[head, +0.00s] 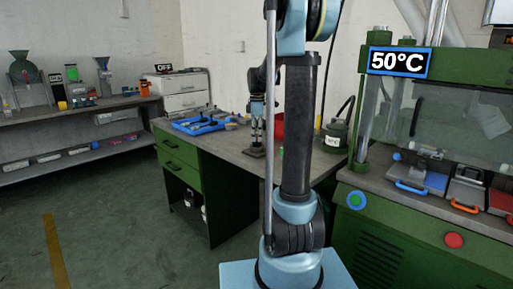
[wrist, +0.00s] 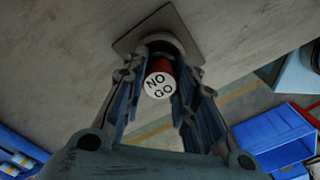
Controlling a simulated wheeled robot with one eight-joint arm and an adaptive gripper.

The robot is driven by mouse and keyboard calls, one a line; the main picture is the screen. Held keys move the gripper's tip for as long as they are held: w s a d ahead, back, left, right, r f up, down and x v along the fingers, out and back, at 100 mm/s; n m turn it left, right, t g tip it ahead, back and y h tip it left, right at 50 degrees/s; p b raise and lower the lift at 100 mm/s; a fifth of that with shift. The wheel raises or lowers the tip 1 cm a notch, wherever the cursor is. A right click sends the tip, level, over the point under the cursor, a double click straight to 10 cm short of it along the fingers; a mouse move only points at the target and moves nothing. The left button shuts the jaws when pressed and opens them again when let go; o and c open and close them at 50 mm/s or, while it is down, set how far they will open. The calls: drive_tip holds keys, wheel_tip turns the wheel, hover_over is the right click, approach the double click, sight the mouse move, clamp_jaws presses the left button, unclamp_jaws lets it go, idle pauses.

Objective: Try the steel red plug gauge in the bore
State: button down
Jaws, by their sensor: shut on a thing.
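The red plug gauge (wrist: 161,66) is in my gripper (wrist: 162,62), between the two blue-padded fingers. Its pale end face, marked NO GO, points toward the wrist camera. Beyond it, a round collar (wrist: 181,46) stands on a square grey plate (wrist: 192,20) on the worktop. The bore is hidden behind the gauge and fingers, so I cannot tell whether the gauge's far end is in it. In the head view my gripper (head: 257,138) points down just above the plate (head: 254,153), and the gauge is too small to make out.
A blue tray (head: 198,127) with tools lies left on the grey worktop (head: 215,145). A red object (head: 279,125) and a green pot (head: 335,133) stand to the right. The press (head: 400,215) at right shows 50°C. The wrist view shows blue bins (wrist: 272,140) below.

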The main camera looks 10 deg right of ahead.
drive_tip(key=shift+r, duration=2.1)
drive_tip(key=shift+r, duration=2.35)
drive_tip(key=shift+s, duration=0.1)
